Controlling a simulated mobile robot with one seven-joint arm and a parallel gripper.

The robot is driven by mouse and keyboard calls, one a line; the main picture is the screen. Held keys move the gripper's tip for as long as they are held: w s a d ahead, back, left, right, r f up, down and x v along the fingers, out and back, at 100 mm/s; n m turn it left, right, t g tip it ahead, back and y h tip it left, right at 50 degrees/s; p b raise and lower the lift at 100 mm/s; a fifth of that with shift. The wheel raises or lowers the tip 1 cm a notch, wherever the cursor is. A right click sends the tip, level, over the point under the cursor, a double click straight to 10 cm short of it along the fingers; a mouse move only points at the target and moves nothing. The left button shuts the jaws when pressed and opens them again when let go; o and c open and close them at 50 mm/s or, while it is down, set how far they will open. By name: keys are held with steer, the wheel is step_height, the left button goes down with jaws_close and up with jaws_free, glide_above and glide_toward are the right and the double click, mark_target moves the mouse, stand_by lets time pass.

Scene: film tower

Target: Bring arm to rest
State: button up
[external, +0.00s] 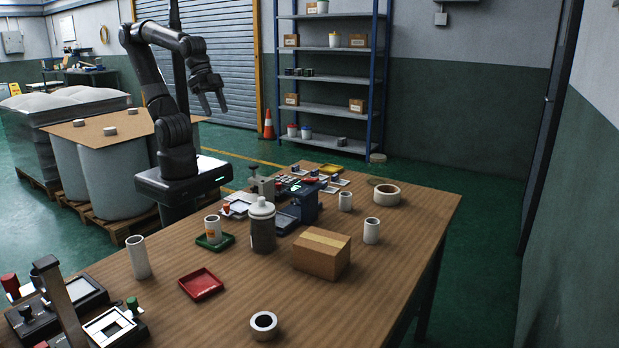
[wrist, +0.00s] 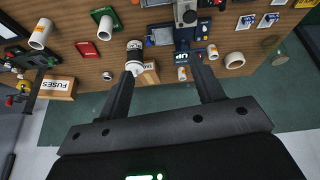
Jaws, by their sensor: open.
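My black arm stands behind the table in the external view, on a dark base at the table's far left edge. My gripper (external: 212,103) hangs raised above and beyond the table, fingers pointing down and apart. In the wrist view my gripper (wrist: 163,75) shows its two fingers spread, with nothing between them. It is well clear of the wooden table (external: 400,225) and touches nothing that I can see.
The table holds a cardboard box (external: 322,254), a lidded jar (external: 262,226), a red tray (external: 201,284), a green tray (external: 228,241) and several white tubes. Devices stand at the near left. Shelves (external: 330,75) and a cone (external: 268,124) are behind. Wrapped rolls (external: 112,165) stand left.

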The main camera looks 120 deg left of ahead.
steer(key=shift+s+a+r+m+t, duration=0.15)
steer(key=shift+s+a+m, duration=0.15)
steer(key=shift+s, duration=0.2)
steer(key=shift+s+a+r+m+t, duration=0.15)
steer(key=shift+s+m, duration=0.15)
steer(key=shift+s, duration=0.15)
steer(key=shift+f, duration=0.1)
